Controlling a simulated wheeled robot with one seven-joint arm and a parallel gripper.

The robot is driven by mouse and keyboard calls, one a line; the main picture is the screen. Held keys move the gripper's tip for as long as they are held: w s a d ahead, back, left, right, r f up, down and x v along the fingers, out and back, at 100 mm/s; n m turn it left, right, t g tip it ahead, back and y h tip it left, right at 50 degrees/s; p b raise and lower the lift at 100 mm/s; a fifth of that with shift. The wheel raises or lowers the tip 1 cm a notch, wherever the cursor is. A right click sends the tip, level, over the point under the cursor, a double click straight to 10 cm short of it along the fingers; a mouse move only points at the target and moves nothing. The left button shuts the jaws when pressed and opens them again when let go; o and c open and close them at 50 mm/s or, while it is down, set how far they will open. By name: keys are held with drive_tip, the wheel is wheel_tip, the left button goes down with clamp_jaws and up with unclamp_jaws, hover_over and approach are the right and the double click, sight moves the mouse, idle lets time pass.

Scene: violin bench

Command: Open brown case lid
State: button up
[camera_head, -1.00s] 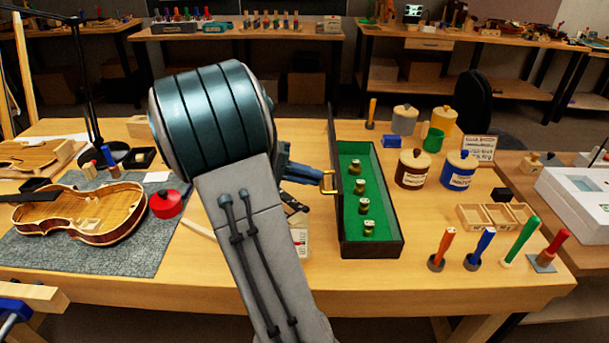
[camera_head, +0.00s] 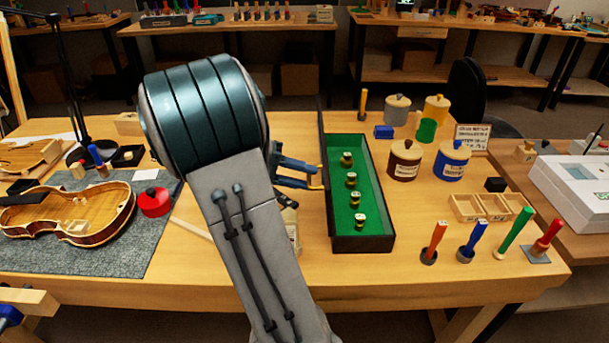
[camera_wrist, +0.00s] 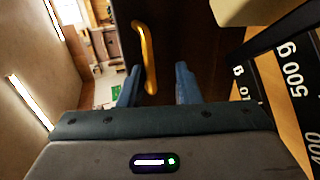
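The brown case (camera_head: 362,243) lies on the bench with its green-lined inside showing and several small brass-coloured pieces (camera_head: 351,180) in it. Its lid (camera_head: 323,150) stands about upright along the left side, seen nearly edge-on. The lid's yellow handle (camera_head: 318,184) faces my gripper (camera_head: 318,177). In the wrist view my blue fingers (camera_wrist: 158,85) are apart, and the handle (camera_wrist: 145,58) is by the left finger, its near end reaching between them against the dark lid (camera_wrist: 185,45). I cannot tell whether a finger touches it.
Brown (camera_head: 404,162) and blue (camera_head: 453,165) lidded jars stand right of the case, with coloured-handled tools (camera_head: 472,240) in front. A violin body (camera_head: 70,212) and red pot (camera_head: 153,202) lie left. In the wrist view a dark frame marked 500 g (camera_wrist: 285,60) is close at right.

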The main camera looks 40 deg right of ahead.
drive_tip(key=v, duration=1.4)
drive_tip(key=shift+p, duration=0.3)
drive_tip(key=shift+a, duration=0.1)
drive_tip(key=s+a+r+n+t+y+p, duration=0.1)
drive_tip(key=s+a+n+t+y+p, duration=0.7)
drive_tip(key=s+a+t+y, duration=0.2)
drive_tip(key=shift+s+a+r+t, duration=0.15)
drive_tip(key=shift+s+a+t, duration=1.25)
drive_tip(key=shift+s+a, duration=1.2)
drive_tip(key=shift+w+a, duration=0.2)
drive_tip(key=shift+w, duration=0.1)
